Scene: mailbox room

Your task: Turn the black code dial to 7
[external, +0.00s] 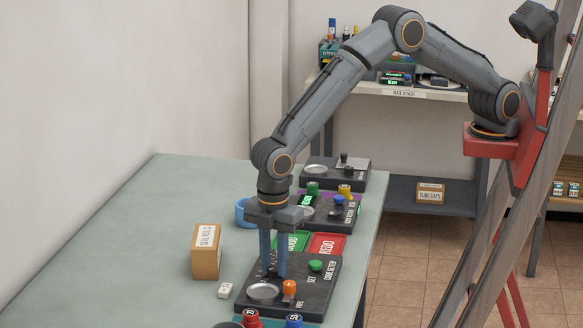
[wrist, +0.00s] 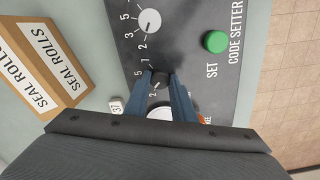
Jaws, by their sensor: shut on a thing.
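The code setter (external: 325,285) is a dark panel on the table, with its lettering, a green SET button (wrist: 216,42) and a white dial (wrist: 149,20) showing in the wrist view. The black code dial (wrist: 160,80) has numerals around it, some hidden by my fingers. My gripper (wrist: 161,77) points down at the panel and its two blue fingers are shut on the black dial, one on each side. In the external view my gripper (external: 272,270) hides most of the dials. I cannot tell which numeral the black dial points to.
A seal rolls box (external: 206,252) and a small white tag (external: 225,290) lie left of the panel. An orange knob (external: 289,287) and a metal dish (external: 263,292) sit on its near end. Green (external: 293,241) and red (external: 327,244) trays lie behind it.

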